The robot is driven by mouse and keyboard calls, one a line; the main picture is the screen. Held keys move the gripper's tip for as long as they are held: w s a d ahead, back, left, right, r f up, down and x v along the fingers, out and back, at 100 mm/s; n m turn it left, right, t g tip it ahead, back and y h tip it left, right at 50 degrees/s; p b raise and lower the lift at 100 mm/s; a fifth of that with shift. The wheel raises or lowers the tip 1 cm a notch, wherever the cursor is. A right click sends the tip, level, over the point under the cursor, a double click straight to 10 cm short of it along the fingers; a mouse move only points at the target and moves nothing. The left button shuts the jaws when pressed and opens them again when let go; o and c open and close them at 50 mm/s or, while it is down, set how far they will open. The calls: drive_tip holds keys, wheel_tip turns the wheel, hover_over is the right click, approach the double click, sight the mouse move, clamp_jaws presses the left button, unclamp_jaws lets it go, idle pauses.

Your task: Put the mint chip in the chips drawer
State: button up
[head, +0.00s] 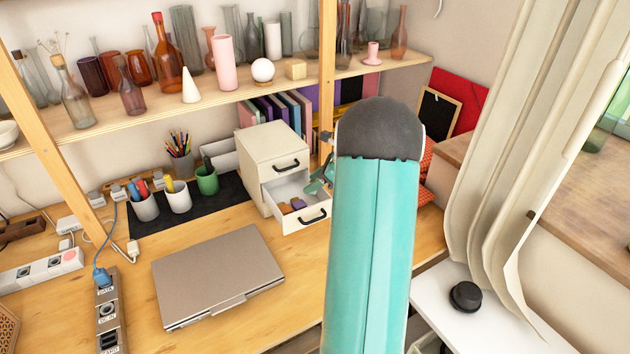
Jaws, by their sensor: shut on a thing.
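The chips drawer (291,226) is the lower drawer of a small cream cabinet (258,150) on the desk, and it is pulled open. A few small chips lie in it at the left, an orange-brown one (285,208) and a purple one (298,203) among them. My gripper (316,187) is over the right part of the open drawer, close to its inside. My teal arm hides much of it. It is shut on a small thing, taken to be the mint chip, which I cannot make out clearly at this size.
A closed laptop (218,276) lies in front of the cabinet. Cups (178,197) stand on a dark mat to the left. A shelf (240,95) with bottles and vases runs above the cabinet. The drawer's black handle (313,217) sticks out forward.

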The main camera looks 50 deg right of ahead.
drive_tip(key=shift+f, duration=0.15)
drive_tip(key=o, duration=0.9)
drive_tip(key=shift+o, duration=0.2)
